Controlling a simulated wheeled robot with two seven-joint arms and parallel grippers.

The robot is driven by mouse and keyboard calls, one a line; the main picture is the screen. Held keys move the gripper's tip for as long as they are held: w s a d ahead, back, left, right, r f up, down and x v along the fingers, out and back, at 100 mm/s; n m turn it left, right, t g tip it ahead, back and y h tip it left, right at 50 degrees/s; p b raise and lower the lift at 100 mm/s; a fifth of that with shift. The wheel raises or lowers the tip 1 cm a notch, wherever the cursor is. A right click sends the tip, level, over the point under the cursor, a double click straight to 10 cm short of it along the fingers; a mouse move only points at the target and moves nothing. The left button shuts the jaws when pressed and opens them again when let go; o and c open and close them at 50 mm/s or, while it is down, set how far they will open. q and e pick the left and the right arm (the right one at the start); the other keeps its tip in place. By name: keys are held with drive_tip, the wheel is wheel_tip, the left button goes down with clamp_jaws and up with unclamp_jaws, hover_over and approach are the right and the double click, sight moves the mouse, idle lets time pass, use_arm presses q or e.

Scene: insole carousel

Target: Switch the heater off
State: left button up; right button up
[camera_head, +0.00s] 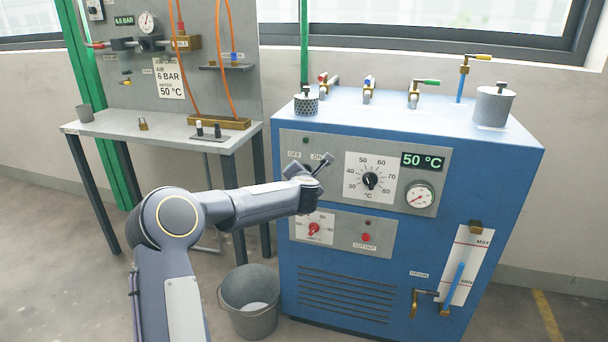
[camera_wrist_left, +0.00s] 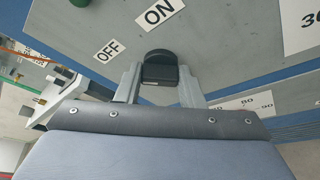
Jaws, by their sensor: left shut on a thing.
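The heater (camera_head: 530,190) is a large blue cabinet with a grey control panel (camera_head: 445,160) on its front. A black rotary switch knob (camera_wrist_left: 160,63) shows in the left wrist view near the OFF label (camera_wrist_left: 108,50) and the ON label (camera_wrist_left: 160,12). My left gripper (camera_head: 317,165) reaches the panel's left side, and in the left wrist view (camera_wrist_left: 159,75) its fingers are shut on the knob, one on each side. I cannot tell which label the knob points to. The temperature display (camera_head: 423,162) reads 50 °C. My right gripper is not in view.
A temperature dial (camera_head: 370,181) and a gauge (camera_head: 419,195) sit right of the switch. A lower panel (camera_head: 340,230) carries a red-pointer dial (camera_head: 314,228) and a CUT-OUT button (camera_head: 366,237). A grey bucket (camera_head: 250,318) stands on the floor. A workbench (camera_head: 100,129) stands at left.

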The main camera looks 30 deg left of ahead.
use_arm(q)
drive_tip(key=o, duration=1)
drive_tip(key=shift+v, duration=3.95)
